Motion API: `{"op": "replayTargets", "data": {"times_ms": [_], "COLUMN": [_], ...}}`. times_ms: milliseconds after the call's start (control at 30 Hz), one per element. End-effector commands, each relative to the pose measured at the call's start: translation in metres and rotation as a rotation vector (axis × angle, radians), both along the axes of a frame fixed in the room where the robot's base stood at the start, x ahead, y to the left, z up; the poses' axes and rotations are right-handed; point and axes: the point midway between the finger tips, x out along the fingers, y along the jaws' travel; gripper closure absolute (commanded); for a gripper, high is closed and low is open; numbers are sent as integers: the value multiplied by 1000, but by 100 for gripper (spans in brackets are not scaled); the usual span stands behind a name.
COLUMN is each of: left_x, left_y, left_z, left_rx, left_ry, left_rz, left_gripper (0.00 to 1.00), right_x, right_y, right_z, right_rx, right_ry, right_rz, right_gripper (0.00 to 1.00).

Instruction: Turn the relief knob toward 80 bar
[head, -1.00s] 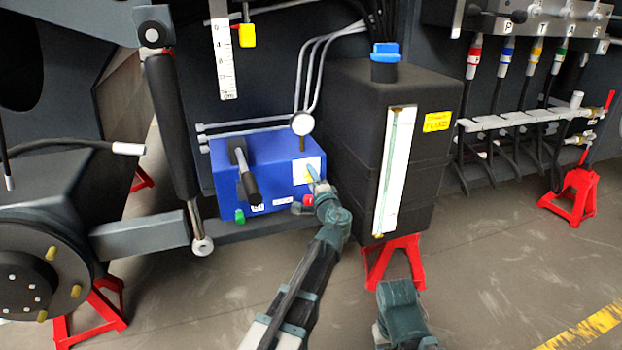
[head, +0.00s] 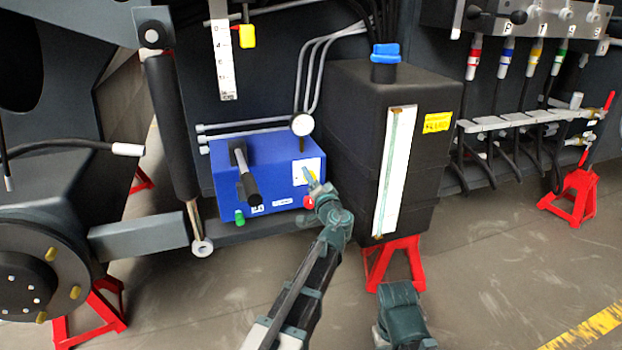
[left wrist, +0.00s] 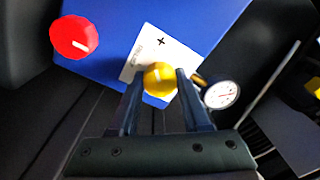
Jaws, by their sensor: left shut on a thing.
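The blue hydraulic unit (head: 275,165) stands in the middle of the head view. A yellow round knob (left wrist: 160,79) sits on its front, beside a white label plate (left wrist: 150,52) with a plus sign. My left gripper (head: 312,180) reaches that plate. In the left wrist view my left gripper (left wrist: 158,85) has one finger on each side of the yellow knob and is shut on it. A red knob (left wrist: 74,37) is on the same face, apart from the fingers. My right gripper cannot be made out.
A pressure gauge (head: 302,124) stands on top of the blue unit. A black handle (head: 245,176) sticks out to the left. A black tank (head: 350,150) stands close on the right. The floor in front is open.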

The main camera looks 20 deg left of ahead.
Motion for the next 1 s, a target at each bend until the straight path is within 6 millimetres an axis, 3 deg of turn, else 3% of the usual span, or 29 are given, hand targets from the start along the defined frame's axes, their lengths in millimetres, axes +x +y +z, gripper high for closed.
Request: {"op": "replayTargets", "data": {"times_ms": [433,467,600,1000], "left_x": [-1,-1,-1,-8], "left_y": [1,1,1,-4], "left_z": [0,0,0,-1], "left_rx": [-7,-7,-7,-7], "left_ry": [-5,-5,-5,-4], "left_rz": [2,2,1,0], "left_gripper": [100,50,24,24], "right_x": [0,0,0,0], "right_y": [0,0,0,0], "right_z": [0,0,0,-1], "right_rx": [0,0,0,0], "right_ry": [0,0,0,0], "right_rz": [0,0,0,0], "right_gripper": [50,50,50,50]}}
